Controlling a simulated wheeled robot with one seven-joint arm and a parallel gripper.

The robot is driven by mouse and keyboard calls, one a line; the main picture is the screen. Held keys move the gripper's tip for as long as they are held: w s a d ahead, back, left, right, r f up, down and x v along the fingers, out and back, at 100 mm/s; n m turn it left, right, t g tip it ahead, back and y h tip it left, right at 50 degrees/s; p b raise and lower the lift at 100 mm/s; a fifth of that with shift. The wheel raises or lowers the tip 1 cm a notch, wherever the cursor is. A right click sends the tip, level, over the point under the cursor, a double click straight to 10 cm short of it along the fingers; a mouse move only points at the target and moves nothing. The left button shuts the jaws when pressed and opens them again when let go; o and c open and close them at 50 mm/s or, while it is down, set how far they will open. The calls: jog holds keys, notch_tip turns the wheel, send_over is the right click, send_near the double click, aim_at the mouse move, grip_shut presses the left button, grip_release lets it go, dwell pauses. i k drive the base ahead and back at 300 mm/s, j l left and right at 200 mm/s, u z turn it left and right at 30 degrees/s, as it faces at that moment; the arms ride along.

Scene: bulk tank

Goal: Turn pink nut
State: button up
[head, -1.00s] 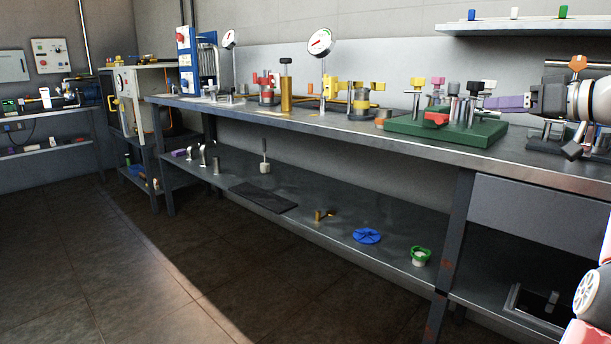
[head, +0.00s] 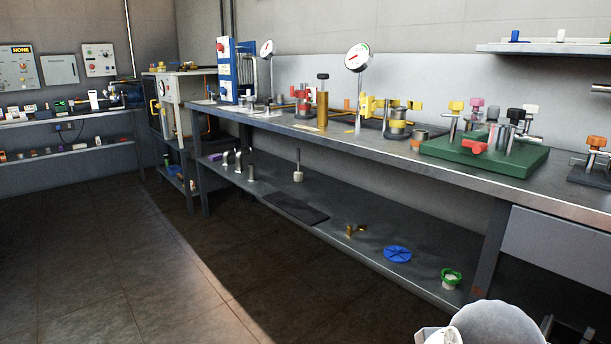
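The green block (head: 515,160) stands on the bench at the right in the head view, with several upright metal posts topped by coloured knobs. The small pink top (head: 477,103) at its back looks like the pink nut; its lower part is partly hidden by what stands around it. A yellow top (head: 456,107) is to its left. Dark tops and a white top (head: 531,110) are to its right. A red handle (head: 475,146) sits at the block's front. My gripper is not seen; only pale rounded parts, probably of my arm, show at the bottom right edge.
The long metal bench also holds gauges (head: 358,58), a brass cylinder (head: 322,108) and yellow fittings (head: 370,107). An orange-topped fixture (head: 596,143) stands right of the green block. The lower shelf holds a blue disc (head: 397,254) and a green ring (head: 451,276). Floor at left is clear.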

aim_at(475, 102)
jog(key=z, duration=0.7)
